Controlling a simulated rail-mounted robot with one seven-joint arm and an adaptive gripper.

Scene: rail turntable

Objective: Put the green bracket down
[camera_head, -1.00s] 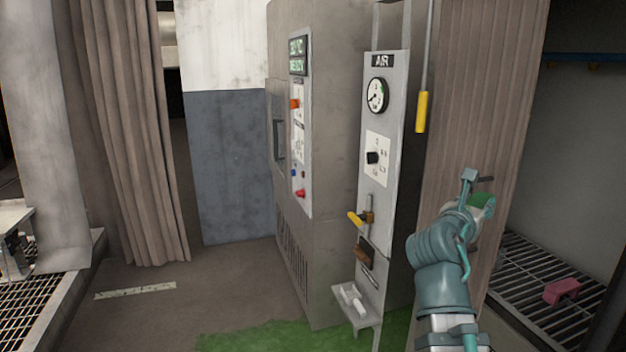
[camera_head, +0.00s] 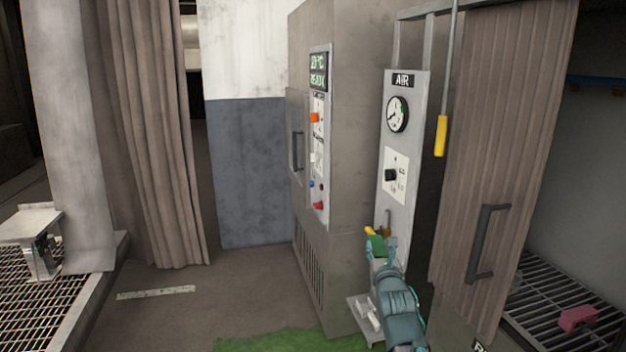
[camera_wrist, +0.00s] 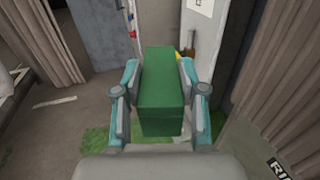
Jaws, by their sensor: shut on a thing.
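The green bracket (camera_wrist: 163,90) fills the middle of the wrist view as a green block between the two teal fingers. My gripper (camera_wrist: 161,92) is shut on it, one finger on each side. In the head view the bracket (camera_head: 377,246) is a small green shape at the end of my gripper (camera_head: 382,258), in front of the lower part of the AIR panel. The bracket is held in the air above the floor. Its underside is hidden.
The AIR panel (camera_head: 402,150) has a gauge, a knob and a yellow-handled valve close behind the bracket. A small shelf (camera_head: 362,312) sticks out low. A grey cabinet (camera_head: 345,130) stands left of it. A pink bracket (camera_head: 578,318) lies on the grating at right. Floor at left is open.

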